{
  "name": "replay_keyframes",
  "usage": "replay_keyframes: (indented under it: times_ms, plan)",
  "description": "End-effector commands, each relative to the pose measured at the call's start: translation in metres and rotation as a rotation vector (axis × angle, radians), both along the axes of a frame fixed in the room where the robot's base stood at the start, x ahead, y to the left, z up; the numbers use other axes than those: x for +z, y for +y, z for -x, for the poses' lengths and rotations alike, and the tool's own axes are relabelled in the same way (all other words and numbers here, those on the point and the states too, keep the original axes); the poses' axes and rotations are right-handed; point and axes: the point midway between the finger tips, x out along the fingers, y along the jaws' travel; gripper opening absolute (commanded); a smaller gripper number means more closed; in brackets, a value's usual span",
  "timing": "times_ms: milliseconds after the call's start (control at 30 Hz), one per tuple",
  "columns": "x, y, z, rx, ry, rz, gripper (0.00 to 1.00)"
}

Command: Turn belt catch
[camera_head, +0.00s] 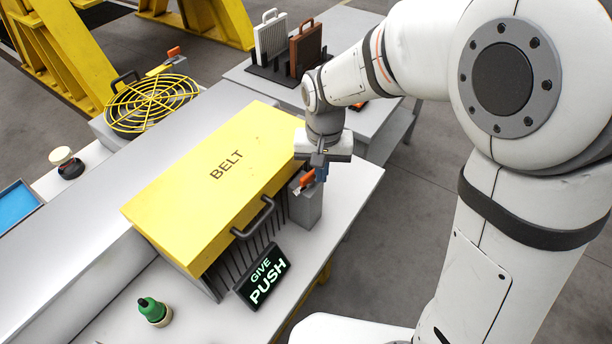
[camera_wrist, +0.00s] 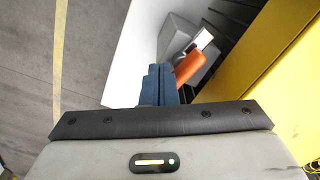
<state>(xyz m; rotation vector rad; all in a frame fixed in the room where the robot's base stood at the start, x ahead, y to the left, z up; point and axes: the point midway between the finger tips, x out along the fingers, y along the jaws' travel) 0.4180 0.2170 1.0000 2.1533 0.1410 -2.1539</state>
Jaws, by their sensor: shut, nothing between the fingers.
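The belt cover (camera_head: 215,180) is a yellow box lid marked BELT, with a dark handle (camera_head: 254,219) on its front side. The belt catch (camera_head: 307,179) is an orange lever on a grey post (camera_head: 306,206) at the cover's right end. My gripper (camera_head: 319,165) is over the post, pointing down, its fingers shut and empty. In the wrist view the blue fingers (camera_wrist: 159,84) are close together, with the orange lever (camera_wrist: 188,66) just to their right. I cannot tell whether the fingers touch the lever. The yellow cover (camera_wrist: 285,75) fills the right side there.
A sign reading GIVE PUSH (camera_head: 263,276) and a green knob (camera_head: 153,310) are in front of the cover. A yellow round fan guard (camera_head: 152,102) stands at the back left. A side table behind holds a rack with white and brown plates (camera_head: 305,50).

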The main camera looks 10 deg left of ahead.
Motion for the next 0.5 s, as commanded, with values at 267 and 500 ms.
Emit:
replay_keyframes:
  times_ms: [267,500]
  plan:
    - [0.002,-0.002,0.000,-0.001,-0.001,0.000,0.00]
    - [0.009,-0.013,0.005,-0.001,-0.001,-0.001,0.00]
